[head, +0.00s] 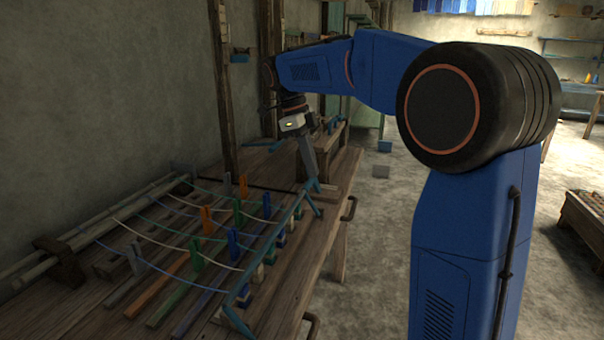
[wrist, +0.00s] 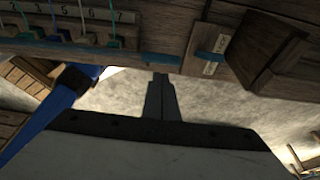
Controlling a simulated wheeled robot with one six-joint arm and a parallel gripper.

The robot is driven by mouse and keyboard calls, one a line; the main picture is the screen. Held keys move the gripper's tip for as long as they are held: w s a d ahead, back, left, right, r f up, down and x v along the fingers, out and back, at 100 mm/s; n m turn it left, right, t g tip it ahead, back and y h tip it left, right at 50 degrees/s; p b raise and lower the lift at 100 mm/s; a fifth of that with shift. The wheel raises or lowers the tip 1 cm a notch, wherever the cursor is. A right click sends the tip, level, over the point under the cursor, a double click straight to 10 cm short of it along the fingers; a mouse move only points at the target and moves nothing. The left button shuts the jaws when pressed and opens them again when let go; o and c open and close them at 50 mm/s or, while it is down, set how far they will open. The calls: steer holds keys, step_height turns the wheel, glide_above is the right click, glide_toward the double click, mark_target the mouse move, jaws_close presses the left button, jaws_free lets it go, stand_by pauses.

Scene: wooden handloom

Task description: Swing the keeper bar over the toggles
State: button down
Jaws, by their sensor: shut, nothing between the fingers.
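The keeper bar looks to be the long teal bar (head: 267,250) that slants along the front edge of the loom table in the head view. A teal length also shows in the wrist view (wrist: 160,59). Small toggles (wrist: 88,40) hang in a row below a numbered strip at the top left of the wrist view. My gripper (head: 313,180) points down at the bar's far end in the head view. Its shut, empty fingers (wrist: 160,80) end close to the teal length in the wrist view. I cannot tell whether they touch it.
Curved cords (head: 165,262) and upright coloured pegs (head: 207,220) fill the table (head: 90,322) left of the bar. A dark wooden post (head: 228,90) rises behind. A labelled wooden block (wrist: 212,50) is right of the fingers.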

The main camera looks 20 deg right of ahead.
steer(key=w+a+r, duration=0.3)
steer(key=w+a, duration=0.2)
steer(key=shift+a+r, duration=0.25)
steer(key=shift+a, duration=0.1)
stand_by(0.4)
stand_by(1.0)
